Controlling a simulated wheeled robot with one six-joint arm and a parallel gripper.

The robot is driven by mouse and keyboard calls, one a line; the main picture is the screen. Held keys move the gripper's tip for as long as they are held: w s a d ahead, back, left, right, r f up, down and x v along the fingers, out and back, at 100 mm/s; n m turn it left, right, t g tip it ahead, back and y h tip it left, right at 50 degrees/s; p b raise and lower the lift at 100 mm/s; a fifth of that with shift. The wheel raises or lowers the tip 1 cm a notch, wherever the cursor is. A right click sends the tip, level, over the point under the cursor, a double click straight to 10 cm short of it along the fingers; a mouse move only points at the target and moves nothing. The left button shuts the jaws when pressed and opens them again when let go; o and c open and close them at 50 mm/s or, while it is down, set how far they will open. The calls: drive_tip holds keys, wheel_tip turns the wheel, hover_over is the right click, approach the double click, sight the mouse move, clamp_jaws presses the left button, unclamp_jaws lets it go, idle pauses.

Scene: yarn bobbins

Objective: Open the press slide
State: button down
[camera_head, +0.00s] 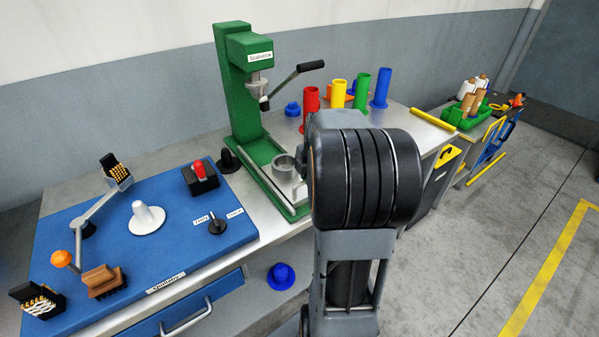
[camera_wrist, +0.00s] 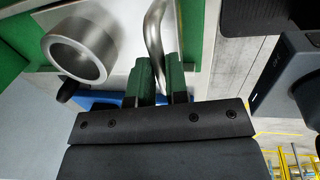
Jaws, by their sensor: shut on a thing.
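The green press (camera_head: 240,100), labelled on its head, stands on the bench with a dark-handled lever. Its slide (camera_head: 292,188) is a pale metal plate low in the green base, carrying a round metal cup (camera_head: 284,167). In the wrist view the cup (camera_wrist: 78,48) is at upper left, and a bent metal handle (camera_wrist: 153,32) comes down beside it. My gripper (camera_wrist: 161,78) is shut on this handle, with a finger on each side of its lower end. In the head view my arm hides the gripper and the handle.
A blue spooling board (camera_head: 140,225) with a crank and a white cone is left of the press. Coloured tubes (camera_head: 335,93) stand on the bench behind my arm. A blue flanged piece (camera_head: 281,277) is below the bench top. Open floor (camera_head: 500,220) is at right.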

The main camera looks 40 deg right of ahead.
drive_tip(key=s+b, duration=0.1)
drive_tip(key=s, duration=0.5)
drive_tip(key=shift+a, duration=0.15)
drive_tip(key=c, duration=1.1)
unclamp_jaws()
drive_tip(key=s+r, duration=0.1)
drive_tip(key=r, duration=0.3)
drive_tip(key=s+r, duration=0.1)
drive_tip(key=r, duration=0.8)
drive_tip(key=shift+s+r+p, duration=0.3)
drive_tip(key=shift+s+p, duration=0.05)
drive_tip(key=shift+s, duration=0.05)
